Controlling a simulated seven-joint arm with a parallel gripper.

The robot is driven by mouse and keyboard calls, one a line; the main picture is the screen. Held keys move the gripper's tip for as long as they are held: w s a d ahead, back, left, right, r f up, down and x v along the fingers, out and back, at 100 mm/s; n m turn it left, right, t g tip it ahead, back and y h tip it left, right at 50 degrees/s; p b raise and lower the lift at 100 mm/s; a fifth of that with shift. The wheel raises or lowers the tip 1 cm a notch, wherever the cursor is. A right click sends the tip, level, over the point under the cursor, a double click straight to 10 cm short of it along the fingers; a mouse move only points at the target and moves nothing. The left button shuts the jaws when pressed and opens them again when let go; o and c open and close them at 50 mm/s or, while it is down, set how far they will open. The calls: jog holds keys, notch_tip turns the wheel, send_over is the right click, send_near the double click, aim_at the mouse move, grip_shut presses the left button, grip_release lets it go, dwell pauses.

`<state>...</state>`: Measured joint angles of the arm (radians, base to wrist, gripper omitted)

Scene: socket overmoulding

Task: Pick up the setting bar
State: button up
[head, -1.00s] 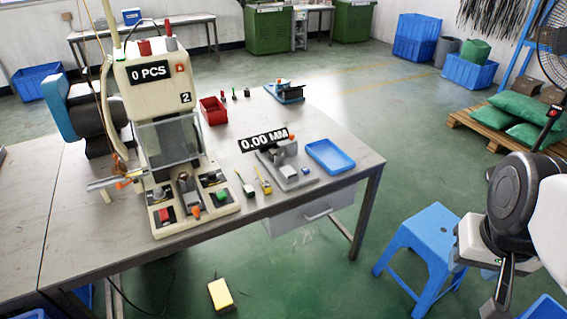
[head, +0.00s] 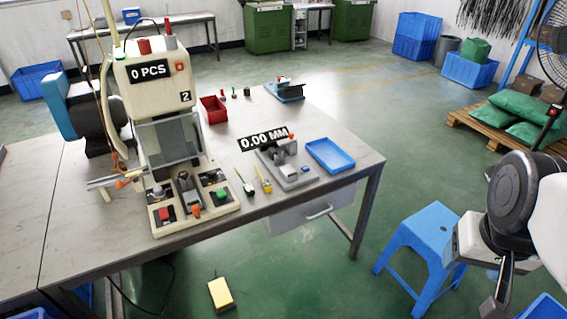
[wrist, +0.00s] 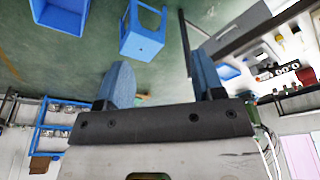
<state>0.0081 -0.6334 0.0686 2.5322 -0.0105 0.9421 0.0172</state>
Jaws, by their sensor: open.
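I cannot tell for sure which small part is the setting bar. Candidates are small pieces on and around the grey gauge fixture (head: 288,170) with the "0.00 MM" sign, and a yellow-handled tool (head: 264,180) and a dark green-tipped tool (head: 244,183) left of it. My gripper (wrist: 164,82) shows in the wrist view with two blue fingers wide apart and nothing between them. In the head view my arm is at the right edge, over the floor beyond the blue stool, well away from the table.
The moulding machine (head: 165,100) stands on the table (head: 225,225), left of the fixture. A blue tray (head: 330,156) lies right of the fixture, a red bin (head: 213,110) behind. A blue stool (head: 425,235) stands between my arm and the table. A yellow block (head: 221,294) lies on the floor.

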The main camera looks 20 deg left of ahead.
jog(key=w+a+r+n, duration=0.1)
jog(key=w+a, duration=0.3)
jog(key=w, duration=0.4)
jog(key=w+a+n, duration=0.1)
jog(key=w+a, duration=0.2)
jog(key=w, duration=0.5)
jog(key=n+g, duration=0.3)
jog(key=n, duration=0.3)
send_over(265, 181)
jog(key=f, duration=2.7)
jog(key=shift+s+d+f, duration=0.1)
jog(key=shift+d+f, duration=0.3)
jog(key=shift+a+f, duration=0.3)
jog(key=shift+a, duration=0.1)
jog(key=shift+f, duration=1.3)
